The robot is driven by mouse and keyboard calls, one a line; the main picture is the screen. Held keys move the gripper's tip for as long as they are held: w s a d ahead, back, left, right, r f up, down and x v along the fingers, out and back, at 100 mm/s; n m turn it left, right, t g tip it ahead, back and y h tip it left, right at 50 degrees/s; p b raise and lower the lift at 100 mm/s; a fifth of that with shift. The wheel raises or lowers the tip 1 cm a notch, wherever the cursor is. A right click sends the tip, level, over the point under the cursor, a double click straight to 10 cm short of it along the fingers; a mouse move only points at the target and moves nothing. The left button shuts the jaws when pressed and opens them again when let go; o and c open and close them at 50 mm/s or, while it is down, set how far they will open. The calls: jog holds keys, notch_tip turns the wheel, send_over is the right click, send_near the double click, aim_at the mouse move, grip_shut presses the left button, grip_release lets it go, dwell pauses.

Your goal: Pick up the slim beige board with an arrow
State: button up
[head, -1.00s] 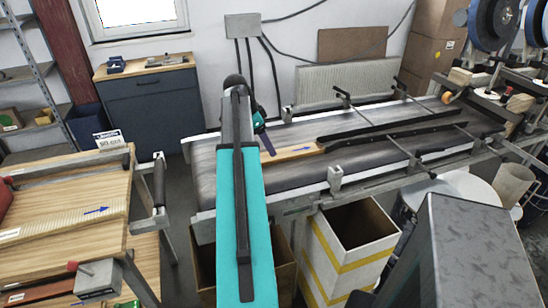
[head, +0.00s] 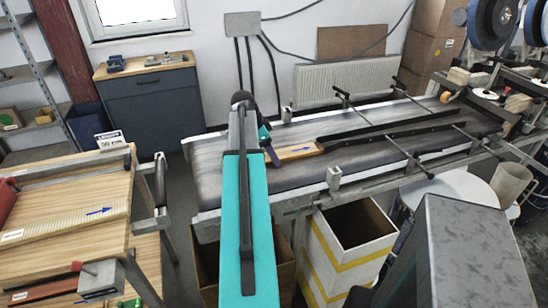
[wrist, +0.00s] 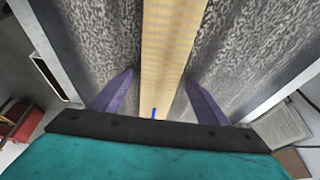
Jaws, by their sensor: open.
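The slim beige board (head: 297,151) lies flat on the grey conveyor belt. My gripper (wrist: 159,77) is open, with one purple finger on each side of the board and gaps between. In the head view the gripper (head: 270,154) is at the board's left part and hides it. I cannot tell how far the fingertips are above the belt.
Black guide rails (head: 385,130) lie over the belt (head: 212,170) beyond the board's right end. A wooden bench (head: 60,180) with another blue arrow stands at left. An open white box with yellow stripes (head: 325,255) stands below the conveyor's front edge.

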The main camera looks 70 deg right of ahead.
dwell(0.3)
jog(key=c, duration=1.4)
jog(key=shift+r, duration=0.2)
notch_tip(320, 180, up, 10)
jog(key=b, duration=0.2)
jog(key=shift+f, duration=0.15)
